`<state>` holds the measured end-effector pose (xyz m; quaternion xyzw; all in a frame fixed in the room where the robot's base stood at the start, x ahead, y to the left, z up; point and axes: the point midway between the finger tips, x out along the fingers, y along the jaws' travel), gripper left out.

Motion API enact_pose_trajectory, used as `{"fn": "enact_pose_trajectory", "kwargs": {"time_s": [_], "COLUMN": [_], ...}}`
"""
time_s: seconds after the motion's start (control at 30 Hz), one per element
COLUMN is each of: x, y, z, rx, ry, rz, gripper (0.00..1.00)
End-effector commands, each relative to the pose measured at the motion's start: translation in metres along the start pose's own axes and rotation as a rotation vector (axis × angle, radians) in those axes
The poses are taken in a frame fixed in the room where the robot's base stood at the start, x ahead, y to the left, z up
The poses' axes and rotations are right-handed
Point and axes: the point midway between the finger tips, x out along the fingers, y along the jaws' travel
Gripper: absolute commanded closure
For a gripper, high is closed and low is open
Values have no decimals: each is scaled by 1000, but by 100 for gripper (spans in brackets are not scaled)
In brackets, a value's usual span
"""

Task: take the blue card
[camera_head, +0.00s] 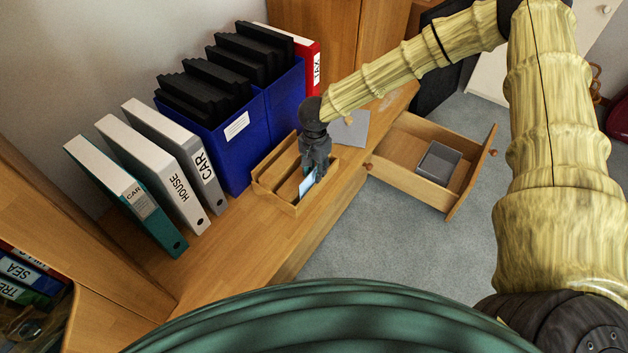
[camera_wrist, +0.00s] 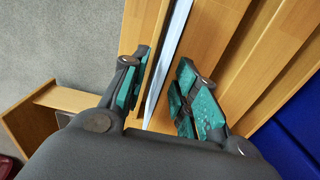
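The blue card (camera_head: 306,185) stands on edge in a wooden tray (camera_head: 291,207) on the desk, at its front compartment. In the wrist view the card (camera_wrist: 172,48) shows as a thin pale blue strip along a wooden divider. My gripper (camera_head: 313,174) is over the tray, pointing down, and covers part of the card in the head view. In the wrist view its teal-padded fingers (camera_wrist: 163,88) are apart, one on each side of the card, with gaps visible. The card's lower part is hidden.
Blue file boxes (camera_head: 237,126) with black folders stand close behind the tray. Several binders (camera_head: 160,160) stand to the left. A grey sheet (camera_head: 350,130) lies right of the tray. An open drawer (camera_head: 407,163) holding a grey box (camera_head: 438,162) juts out at the right.

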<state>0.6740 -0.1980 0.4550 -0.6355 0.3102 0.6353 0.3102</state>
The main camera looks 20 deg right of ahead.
Motion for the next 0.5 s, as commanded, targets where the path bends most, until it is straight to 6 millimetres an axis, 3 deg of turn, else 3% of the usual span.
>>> {"fn": "enact_pose_trajectory", "kwargs": {"time_s": [0.07,0.23,0.5], "x": [0,0,-1], "y": [0,0,0], "z": [0,0,0], "rx": [0,0,0], "ry": [0,0,0], "rz": [0,0,0], "gripper": [71,100,100]}}
